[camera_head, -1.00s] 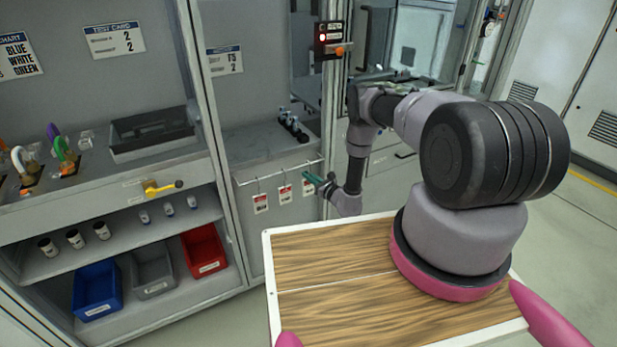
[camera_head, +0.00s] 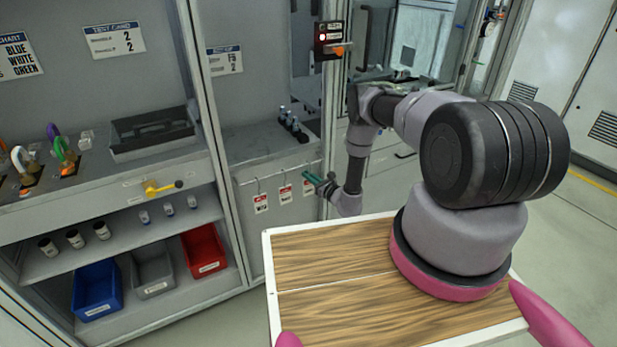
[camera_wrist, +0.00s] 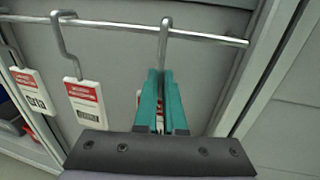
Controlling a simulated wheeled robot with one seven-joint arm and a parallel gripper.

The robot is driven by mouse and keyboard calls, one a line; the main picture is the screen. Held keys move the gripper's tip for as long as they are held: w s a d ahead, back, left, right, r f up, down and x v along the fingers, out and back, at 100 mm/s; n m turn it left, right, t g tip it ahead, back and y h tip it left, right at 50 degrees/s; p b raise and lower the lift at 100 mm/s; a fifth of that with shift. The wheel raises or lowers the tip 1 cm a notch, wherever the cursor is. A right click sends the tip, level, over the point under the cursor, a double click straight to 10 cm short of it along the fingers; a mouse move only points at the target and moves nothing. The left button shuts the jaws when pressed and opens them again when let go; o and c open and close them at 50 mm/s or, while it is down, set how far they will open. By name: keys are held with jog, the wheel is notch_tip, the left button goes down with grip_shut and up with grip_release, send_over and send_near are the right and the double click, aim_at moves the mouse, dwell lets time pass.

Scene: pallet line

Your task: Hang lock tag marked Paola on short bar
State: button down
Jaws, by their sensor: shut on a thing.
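A thin metal bar (camera_wrist: 120,24) runs across the front of a grey panel and carries tags on wire hooks. Two red-and-white tags, the left tag (camera_wrist: 33,90) and the middle tag (camera_wrist: 86,103), hang from it to the left of my gripper (camera_wrist: 162,78). The teal fingers are shut on the third lock tag by its hook (camera_wrist: 163,45), whose top is at the bar. Whether the hook rests on the bar I cannot tell. The third tag's body is mostly hidden behind the fingers; it shows in the head view (camera_head: 308,187). No name is readable on any tag.
A grey upright post (camera_wrist: 262,70) stands close to the right end of the bar. Above the bar is a counter (camera_head: 265,145) with small bottles. A yellow-handled valve (camera_head: 162,187) is to the left, above blue, grey and red bins. My wooden deck (camera_head: 335,255) is below.

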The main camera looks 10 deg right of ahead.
jog(key=shift+r, duration=0.95)
dwell(0.4)
jog(key=shift+s, duration=0.1)
jog(key=s+a+v, duration=0.1)
jog(key=a+v, duration=0.1)
jog(key=v, duration=0.9)
jog(key=shift+s+d, duration=0.15)
jog(key=shift+s, duration=0.15)
dwell(1.2)
